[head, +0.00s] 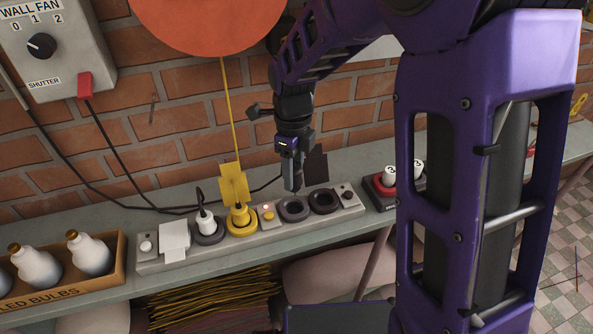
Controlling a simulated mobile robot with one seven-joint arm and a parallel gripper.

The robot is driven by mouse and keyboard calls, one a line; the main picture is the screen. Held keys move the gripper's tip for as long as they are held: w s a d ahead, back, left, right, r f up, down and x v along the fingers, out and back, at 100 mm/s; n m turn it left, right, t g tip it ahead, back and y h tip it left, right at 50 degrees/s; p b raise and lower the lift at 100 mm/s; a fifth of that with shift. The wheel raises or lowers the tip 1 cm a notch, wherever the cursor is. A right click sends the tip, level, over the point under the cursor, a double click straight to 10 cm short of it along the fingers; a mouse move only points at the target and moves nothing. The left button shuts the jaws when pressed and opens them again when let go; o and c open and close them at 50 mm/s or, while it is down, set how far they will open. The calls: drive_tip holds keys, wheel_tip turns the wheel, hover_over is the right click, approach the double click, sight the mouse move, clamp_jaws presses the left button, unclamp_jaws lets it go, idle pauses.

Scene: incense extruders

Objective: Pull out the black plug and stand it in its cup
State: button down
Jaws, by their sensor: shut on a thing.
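My gripper (293,182) is above the back shelf, over the right half of a grey power strip (265,232). It points down and is shut on a dark thing, apparently the black plug, mostly hidden by the fingers. A black tag (316,166) shows just right of the gripper. I cannot tell whether the plug is clear of the grey socket. I cannot make out which thing is the plug's cup.
A box of bulbs (62,285) is at left. A dark holder (385,200) with numbered white pieces is at right, partly behind my arm.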

drive_tip(key=shift+f, duration=0.1)
drive_tip(key=shift+f+b, duration=2.05)
drive_tip(key=shift+f, duration=0.6)
drive_tip(key=shift+f+b, duration=0.9)
drive_tip(key=shift+f, duration=0.5)
drive_tip(key=shift+c, duration=1.6)
unclamp_jaws()
